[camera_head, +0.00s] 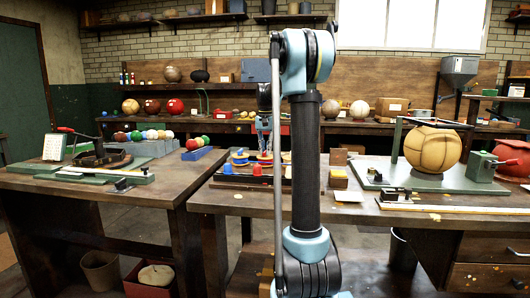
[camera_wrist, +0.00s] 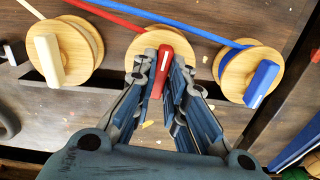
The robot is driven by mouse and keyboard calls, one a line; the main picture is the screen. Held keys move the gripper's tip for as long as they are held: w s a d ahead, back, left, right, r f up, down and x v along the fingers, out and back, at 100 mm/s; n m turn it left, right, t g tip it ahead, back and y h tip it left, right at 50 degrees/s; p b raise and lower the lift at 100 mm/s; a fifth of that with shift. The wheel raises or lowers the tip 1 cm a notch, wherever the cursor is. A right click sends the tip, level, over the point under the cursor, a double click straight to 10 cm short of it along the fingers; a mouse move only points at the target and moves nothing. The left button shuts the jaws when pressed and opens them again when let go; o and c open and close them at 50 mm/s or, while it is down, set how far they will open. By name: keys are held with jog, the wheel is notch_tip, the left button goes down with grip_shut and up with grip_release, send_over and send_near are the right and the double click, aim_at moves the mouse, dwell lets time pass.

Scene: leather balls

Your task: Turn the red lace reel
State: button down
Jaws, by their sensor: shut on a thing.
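The red lace reel (camera_wrist: 148,42) is a round wooden disc with a red bar handle (camera_wrist: 159,74) across its face, at the top middle of the wrist view. A red lace (camera_wrist: 104,14) runs from it to the upper left. My gripper (camera_wrist: 160,70) has its fingers on both sides of the red handle and is shut on it. The fingers cover part of the reel's lower edge. I cannot make out the red reel or the fingertips in the head view, where my arm stands in front of the bench.
A reel with a cream handle (camera_wrist: 49,60) is to the left and one with a blue handle (camera_wrist: 262,84) to the right, both close to my fingers. In the head view, a tan ball (camera_head: 432,148) sits on a green stand at the bench's right.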

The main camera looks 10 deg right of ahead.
jog(key=shift+a, duration=0.1)
dwell(0.3)
jog(key=c, duration=1.6)
grip_release()
jog(key=shift+r, duration=0.15)
notch_tip(320, 180, up, 12)
jog(key=shift+f, duration=0.2)
